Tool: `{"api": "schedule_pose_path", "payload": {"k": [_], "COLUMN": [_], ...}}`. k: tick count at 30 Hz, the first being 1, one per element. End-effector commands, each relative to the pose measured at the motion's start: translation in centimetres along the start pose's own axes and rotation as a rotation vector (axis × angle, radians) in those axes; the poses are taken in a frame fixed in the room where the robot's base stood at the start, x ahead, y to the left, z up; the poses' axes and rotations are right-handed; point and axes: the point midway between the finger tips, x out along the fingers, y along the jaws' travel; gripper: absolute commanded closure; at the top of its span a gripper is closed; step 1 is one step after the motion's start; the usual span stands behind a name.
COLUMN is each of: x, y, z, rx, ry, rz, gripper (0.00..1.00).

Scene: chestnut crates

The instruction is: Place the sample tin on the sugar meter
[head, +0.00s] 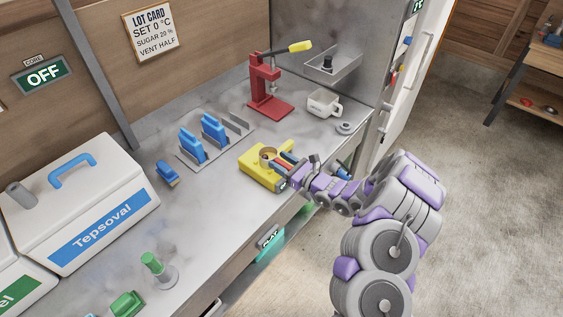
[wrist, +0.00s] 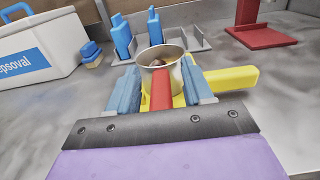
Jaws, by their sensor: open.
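The sample tin (wrist: 172,55) is a round metal cup with brown pieces inside. It stands upright on the yellow sugar meter (wrist: 222,80), which also shows in the head view (head: 257,172) near the counter's front edge. A red bar (wrist: 161,90), apparently the tin's handle, points from the tin toward my wrist. My gripper (wrist: 160,82) is open, with its blue fingers apart on either side of the red bar and their tips close to the tin. I cannot tell whether either finger touches it. The tin hides part of the meter.
A red press (head: 268,95) with a yellow handle and a white mug (head: 323,103) stand behind the meter. A metal rack (head: 238,128) with blue clips is to its left. A white Tepsoval box (head: 75,200) stands farther left.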

Motion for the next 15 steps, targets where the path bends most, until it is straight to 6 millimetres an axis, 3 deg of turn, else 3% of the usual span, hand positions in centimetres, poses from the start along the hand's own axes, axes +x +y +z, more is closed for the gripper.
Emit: {"api": "schedule_pose_path", "payload": {"k": [7, 15], "x": [-1.0, -6.3], "y": [-0.1, -0.3], "z": [0.2, 0.3], "rx": [0.002, 0.002], "ry": [0.001, 0.000], "rz": [-0.002, -0.007], "gripper": [0.49, 0.49]}}
